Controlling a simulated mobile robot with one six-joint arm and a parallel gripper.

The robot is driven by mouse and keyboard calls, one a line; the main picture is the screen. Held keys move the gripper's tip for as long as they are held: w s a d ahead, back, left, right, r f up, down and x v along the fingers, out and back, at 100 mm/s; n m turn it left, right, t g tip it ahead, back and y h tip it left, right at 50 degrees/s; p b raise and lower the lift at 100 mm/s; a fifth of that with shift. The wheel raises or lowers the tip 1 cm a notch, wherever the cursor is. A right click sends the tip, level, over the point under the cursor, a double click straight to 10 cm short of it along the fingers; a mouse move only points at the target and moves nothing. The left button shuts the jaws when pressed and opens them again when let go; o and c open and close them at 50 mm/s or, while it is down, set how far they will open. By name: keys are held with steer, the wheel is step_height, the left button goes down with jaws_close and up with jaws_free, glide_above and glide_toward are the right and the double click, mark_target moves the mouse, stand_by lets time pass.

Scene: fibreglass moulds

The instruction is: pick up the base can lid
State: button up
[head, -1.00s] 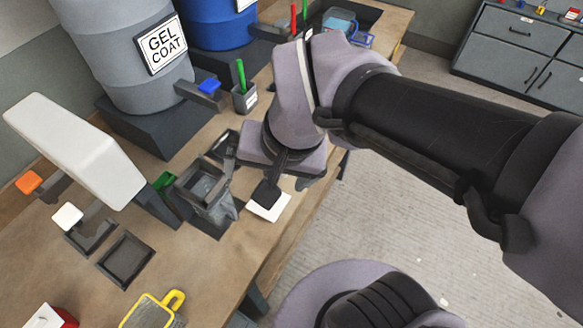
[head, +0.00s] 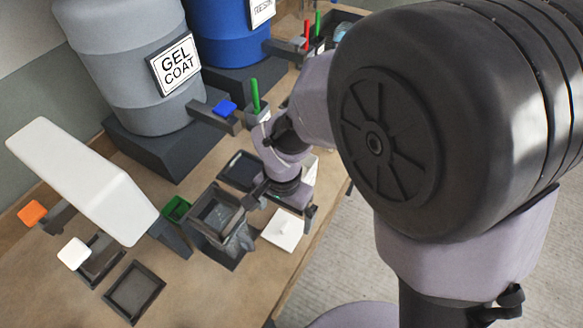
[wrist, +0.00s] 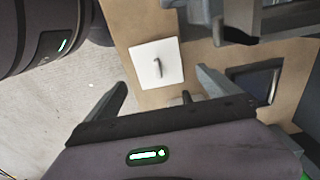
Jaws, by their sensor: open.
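The base can lid looks to be the flat white square plate with a small dark handle on top. It lies on the bench near its front edge in the head view (head: 283,231) and in the upper middle of the wrist view (wrist: 146,68). My gripper (head: 284,207) is open and empty, just behind the lid in the head view and apart from it. In the wrist view my gripper (wrist: 165,90) has its two fingers spread below the lid, with the handle roughly between their lines. An open grey square can (head: 218,212) stands left of the lid.
A dark tray (head: 240,170) lies behind the can, and another dark tray (head: 134,292) lies front left. A white tilted box (head: 85,180), the gel coat drum (head: 125,70) and a blue drum (head: 225,35) stand further left and back. The bench edge is close right of the lid.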

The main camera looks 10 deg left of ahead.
mark_target(285, 225)
steer(key=f+b, duration=0.1)
steer(key=f, duration=0.2)
steer(key=f+b, duration=0.1)
steer(key=f, duration=0.1)
steer(key=shift+s+f+b, duration=0.2)
steer(key=shift+s+b, duration=0.1)
steer(key=shift+b, duration=0.05)
steer(key=shift+r, duration=0.1)
steer(key=c, duration=1.3)
steer(key=shift+r, duration=0.15)
